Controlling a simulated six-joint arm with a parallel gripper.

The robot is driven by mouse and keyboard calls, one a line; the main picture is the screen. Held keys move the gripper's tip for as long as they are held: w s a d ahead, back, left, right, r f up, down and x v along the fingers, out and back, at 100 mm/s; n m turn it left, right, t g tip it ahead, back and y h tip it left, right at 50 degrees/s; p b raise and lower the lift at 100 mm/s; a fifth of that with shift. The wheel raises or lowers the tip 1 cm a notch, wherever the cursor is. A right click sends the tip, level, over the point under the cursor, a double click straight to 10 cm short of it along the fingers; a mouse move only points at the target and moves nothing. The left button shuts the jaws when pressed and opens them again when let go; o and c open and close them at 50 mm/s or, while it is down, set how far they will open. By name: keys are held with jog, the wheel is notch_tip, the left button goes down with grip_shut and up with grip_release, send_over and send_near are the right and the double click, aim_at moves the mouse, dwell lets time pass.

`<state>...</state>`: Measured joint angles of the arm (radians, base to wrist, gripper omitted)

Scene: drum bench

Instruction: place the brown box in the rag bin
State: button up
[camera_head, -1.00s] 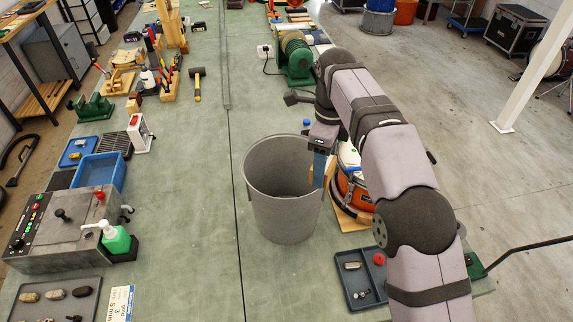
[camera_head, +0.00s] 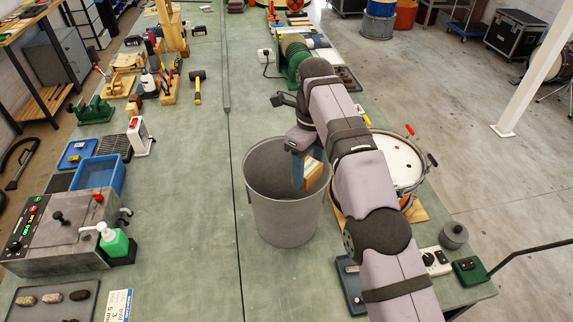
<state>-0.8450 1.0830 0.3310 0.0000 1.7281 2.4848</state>
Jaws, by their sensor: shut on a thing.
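The rag bin (camera_head: 283,213) is a tall grey round bin standing on the green bench, open at the top. My gripper (camera_head: 302,172) points down over the right part of the bin's mouth. It is shut on the brown box (camera_head: 312,174), a light brown block that hangs tilted at the bin's opening, near the right inner wall. I cannot tell whether the box touches the wall. My arm hides part of the bin's far right rim.
A drum (camera_head: 397,160) on a wooden board stands right of the bin, partly behind my arm. A dark tray (camera_head: 349,285) lies in front right. The bench left of the bin is clear.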

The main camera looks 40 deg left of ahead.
jog(key=f, duration=0.1)
jog(key=f+m, duration=0.1)
jog(key=a+f+b, duration=0.1)
jog(key=shift+s+a, duration=0.1)
jog(key=shift+s, duration=0.15)
jog(key=shift+a+f+m, duration=0.2)
jog(key=shift+f+m, duration=0.1)
jog(key=shift+m, duration=0.1)
jog(key=shift+s+a+f+m+b, duration=0.15)
jog(key=shift+a+f+m, duration=0.15)
jog(key=shift+f, duration=0.4)
jog(key=shift+w+a+f+m+b, duration=0.1)
jog(key=shift+a+f+m+b, duration=0.1)
jog(key=shift+f+m, duration=0.35)
jog(key=shift+s+f, duration=0.1)
jog(key=shift+f, duration=0.2)
notch_tip(320, 180, down, 14)
jog(key=b, duration=0.4)
jog(key=shift+a+r, duration=0.1)
jog(key=shift+f+p, duration=0.5)
jog(key=shift+f, duration=2)
jog(key=shift+f, duration=0.1)
